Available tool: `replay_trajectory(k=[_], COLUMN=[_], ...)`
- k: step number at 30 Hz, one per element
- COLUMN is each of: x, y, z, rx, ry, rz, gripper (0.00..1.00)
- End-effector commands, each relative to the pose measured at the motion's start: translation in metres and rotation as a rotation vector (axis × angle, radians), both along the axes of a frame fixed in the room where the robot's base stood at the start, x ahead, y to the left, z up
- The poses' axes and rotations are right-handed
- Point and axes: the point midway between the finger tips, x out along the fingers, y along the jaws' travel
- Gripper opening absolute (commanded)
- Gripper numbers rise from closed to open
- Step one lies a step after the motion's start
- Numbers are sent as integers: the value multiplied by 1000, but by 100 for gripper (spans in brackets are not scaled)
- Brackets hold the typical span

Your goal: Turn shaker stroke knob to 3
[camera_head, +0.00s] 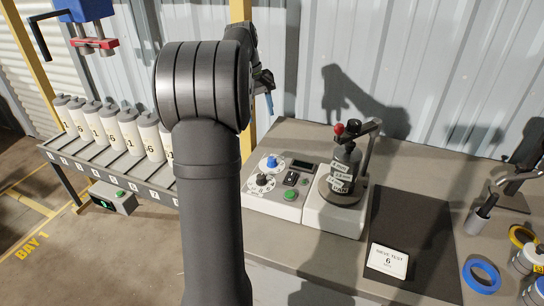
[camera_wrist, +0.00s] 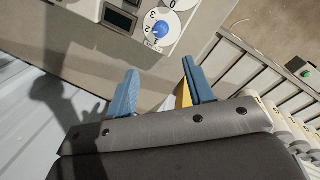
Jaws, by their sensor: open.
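The shaker's control panel (camera_head: 253,200) has a blue knob (camera_head: 271,162) on a white dial at the back and a black knob (camera_head: 262,180) on a numbered dial in front. In the wrist view the blue knob (camera_wrist: 160,29) sits on its white dial (camera_wrist: 178,22) with printed digits around it. I cannot read surely which digit it points at, nor which knob is labelled stroke. My gripper (camera_wrist: 160,67) is open and empty, with blue fingers apart and the blue knob beyond their tips, not touching. In the head view a blue finger (camera_head: 269,103) shows above and behind the panel.
The panel also has a small display (camera_head: 302,166), a black switch (camera_head: 291,178) and a green button (camera_head: 290,196). The shaker with its dark sieve stack (camera_head: 345,165) stands right of the panel. A rack of white bottles (camera_head: 128,130) is at left.

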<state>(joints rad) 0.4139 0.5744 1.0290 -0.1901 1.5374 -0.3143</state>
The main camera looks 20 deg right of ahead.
Motion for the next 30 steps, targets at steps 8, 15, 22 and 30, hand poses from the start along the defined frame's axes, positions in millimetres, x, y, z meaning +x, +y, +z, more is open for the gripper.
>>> replay_trajectory(k=[8, 15, 22, 30], x=[-8, -10, -11, -11], y=[-26, -35, -35, -35], z=[1, 3, -18, -76], rx=[145, 190, 195, 196], ry=[0, -18, -17, -16], rz=[420, 601, 617, 615], gripper=[48, 48, 48, 48])
